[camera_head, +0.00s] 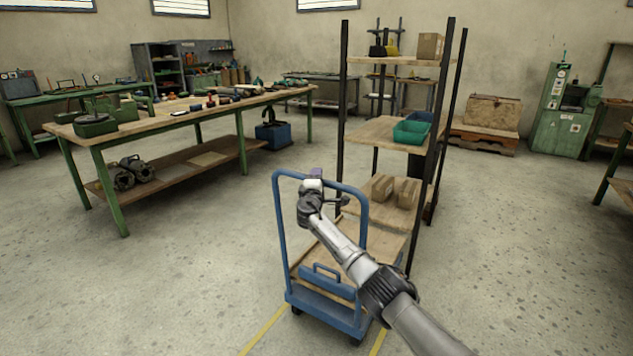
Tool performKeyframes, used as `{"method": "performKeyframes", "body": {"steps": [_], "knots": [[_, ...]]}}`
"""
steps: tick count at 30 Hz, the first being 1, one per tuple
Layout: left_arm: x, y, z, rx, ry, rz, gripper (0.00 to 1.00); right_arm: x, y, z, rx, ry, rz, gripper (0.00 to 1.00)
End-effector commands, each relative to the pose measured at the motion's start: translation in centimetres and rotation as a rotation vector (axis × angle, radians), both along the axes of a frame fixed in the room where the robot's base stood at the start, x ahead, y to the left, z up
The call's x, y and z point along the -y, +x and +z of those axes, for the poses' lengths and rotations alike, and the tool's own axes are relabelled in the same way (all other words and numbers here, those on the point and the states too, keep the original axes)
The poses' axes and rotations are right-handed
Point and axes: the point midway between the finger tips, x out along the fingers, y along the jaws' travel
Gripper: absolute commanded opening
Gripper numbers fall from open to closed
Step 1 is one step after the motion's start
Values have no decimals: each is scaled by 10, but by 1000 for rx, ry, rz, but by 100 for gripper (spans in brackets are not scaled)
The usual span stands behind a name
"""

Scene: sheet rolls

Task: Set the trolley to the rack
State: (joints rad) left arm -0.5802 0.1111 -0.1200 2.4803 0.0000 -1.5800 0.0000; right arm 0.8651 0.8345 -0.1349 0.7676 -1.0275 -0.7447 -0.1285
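The trolley (326,308) has a blue frame, a wooden deck and an upright blue push handle facing me. It stands on the floor in front of the rack (372,132), which has dark posts and wooden shelves. The trolley's far end overlaps the rack's lower part in the picture, so I cannot tell the gap between them. My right arm comes in from the lower right across the trolley. My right gripper (314,182) is at the handle's top bar; its fingers are too small to tell whether they are shut on it. My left gripper is not in view.
Yellow floor lines (263,330) run beside the trolley. The rack carries a green bin (411,132) and cardboard boxes (406,192). A long green-legged workbench (165,122) stands at the left. A wooden chest (492,113) and green machine (563,115) stand behind. Floor is clear on both sides.

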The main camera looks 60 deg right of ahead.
Motion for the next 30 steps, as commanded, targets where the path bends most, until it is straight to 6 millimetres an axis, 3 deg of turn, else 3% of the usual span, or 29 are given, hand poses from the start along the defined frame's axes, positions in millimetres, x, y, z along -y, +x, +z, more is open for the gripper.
{"method": "performKeyframes", "body": {"steps": [14, 30], "knots": [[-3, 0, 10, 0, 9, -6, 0, -12, -2, 1, -1, -4, 3, 53], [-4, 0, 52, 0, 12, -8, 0, -90, -29, -14, -1, -1, 4, 53]]}}
